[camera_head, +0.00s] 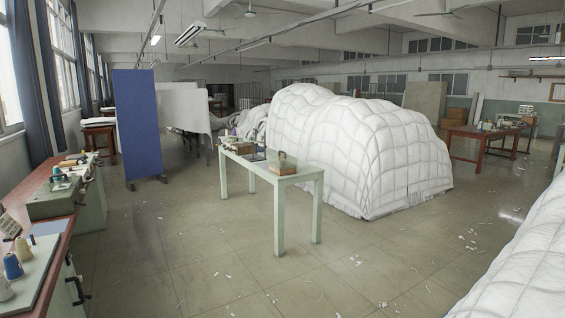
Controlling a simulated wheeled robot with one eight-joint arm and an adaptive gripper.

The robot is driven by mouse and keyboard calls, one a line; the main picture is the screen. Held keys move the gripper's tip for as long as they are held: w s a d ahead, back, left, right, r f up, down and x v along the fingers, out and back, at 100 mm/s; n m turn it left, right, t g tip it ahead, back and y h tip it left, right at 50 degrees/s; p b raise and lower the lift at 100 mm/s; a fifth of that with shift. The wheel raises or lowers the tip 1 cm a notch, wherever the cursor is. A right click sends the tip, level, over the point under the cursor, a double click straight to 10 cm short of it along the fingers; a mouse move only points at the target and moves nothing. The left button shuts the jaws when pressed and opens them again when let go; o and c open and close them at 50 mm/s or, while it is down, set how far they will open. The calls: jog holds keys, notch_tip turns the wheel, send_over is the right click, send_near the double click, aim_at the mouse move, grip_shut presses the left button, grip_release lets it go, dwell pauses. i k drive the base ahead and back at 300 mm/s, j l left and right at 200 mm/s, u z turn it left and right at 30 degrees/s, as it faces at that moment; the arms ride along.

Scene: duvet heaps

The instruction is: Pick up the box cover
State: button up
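A small wooden box (283,168) sits on the near right part of a pale green table (268,178). A lighter brown piece stands up at its top; I cannot tell if this is its cover or a handle. No separate box cover can be made out. My gripper is not in view.
Several small items stand on the table behind the box. Large white duvet heaps (365,150) rise behind and right of it; another (530,270) fills the lower right. A blue screen (138,130) stands left. A cluttered workbench (58,215) lines the left wall. Scrap-littered floor lies open in front.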

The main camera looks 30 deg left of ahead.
aim_at(284, 161)
jog(key=i+j+u, duration=0.9)
jog(key=i, duration=0.3)
jog(key=i+j+u, duration=0.3)
jog(key=i, duration=0.35)
jog(key=i+u, duration=0.3)
jog(key=i, duration=0.35)
